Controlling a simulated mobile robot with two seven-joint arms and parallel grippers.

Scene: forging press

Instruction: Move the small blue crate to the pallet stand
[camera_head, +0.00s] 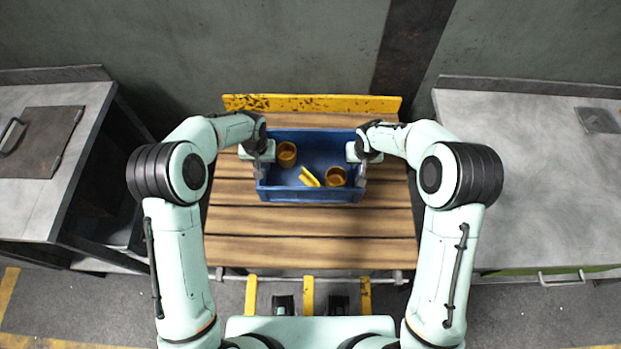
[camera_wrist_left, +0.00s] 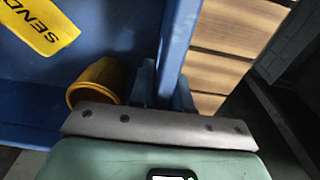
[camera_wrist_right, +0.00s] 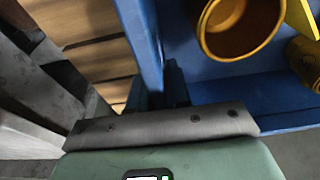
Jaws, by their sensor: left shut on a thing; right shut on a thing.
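The small blue crate (camera_head: 312,195) is over the slatted wooden top of the pallet stand (camera_head: 310,252); I cannot tell whether it rests on it or hangs just above. Two yellow-orange cups and a yellow piece (camera_head: 309,177) lie inside. My left gripper (camera_head: 262,165) is shut on the crate's left wall, which shows in the left wrist view (camera_wrist_left: 178,45). My right gripper (camera_head: 358,165) is shut on the right wall, which shows in the right wrist view (camera_wrist_right: 145,45). The fingertips are partly hidden at the walls.
A yellow scuffed rail (camera_head: 311,103) runs along the back of the stand. A grey bench with a dark plate (camera_head: 40,145) stands at left, and a grey metal table (camera_head: 535,185) at right. Bare slats lie in front of the crate.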

